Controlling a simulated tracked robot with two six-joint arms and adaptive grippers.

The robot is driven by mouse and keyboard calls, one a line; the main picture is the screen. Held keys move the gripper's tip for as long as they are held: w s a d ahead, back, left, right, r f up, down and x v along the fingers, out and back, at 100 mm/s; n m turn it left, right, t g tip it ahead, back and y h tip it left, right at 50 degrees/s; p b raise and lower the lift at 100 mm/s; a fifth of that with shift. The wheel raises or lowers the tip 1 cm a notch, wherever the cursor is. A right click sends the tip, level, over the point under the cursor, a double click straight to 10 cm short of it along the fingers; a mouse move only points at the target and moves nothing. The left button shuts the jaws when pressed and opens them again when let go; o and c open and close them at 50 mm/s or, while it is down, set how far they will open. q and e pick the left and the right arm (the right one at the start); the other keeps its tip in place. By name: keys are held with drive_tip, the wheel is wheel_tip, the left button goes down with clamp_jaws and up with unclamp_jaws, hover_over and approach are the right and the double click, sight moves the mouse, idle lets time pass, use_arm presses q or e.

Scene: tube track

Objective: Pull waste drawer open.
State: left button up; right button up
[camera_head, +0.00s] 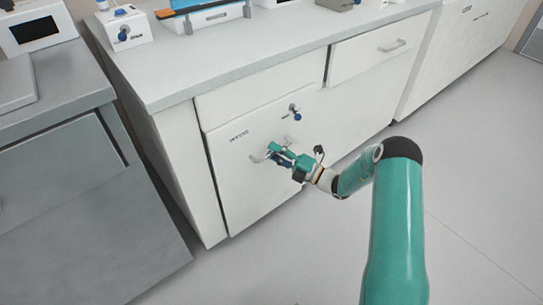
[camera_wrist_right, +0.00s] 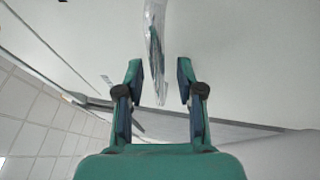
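The waste drawer (camera_head: 232,172) is a large white front with a small dark label in the cabinet under the bench, and it looks shut. Its metal bar handle (camera_head: 256,158) shows beside my right gripper (camera_head: 275,152), which is at the drawer front. In the right wrist view the shiny handle (camera_wrist_right: 154,50) runs between the two fingers of the right gripper (camera_wrist_right: 160,68). The fingers are apart, with a gap on each side of the handle. My left gripper is not in view.
Another drawer with a handle (camera_head: 392,46) is at the upper right. A grey cabinet (camera_head: 75,165) stands at the left. The light floor (camera_head: 470,170) at the right is clear.

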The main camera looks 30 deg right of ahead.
clamp_jaws()
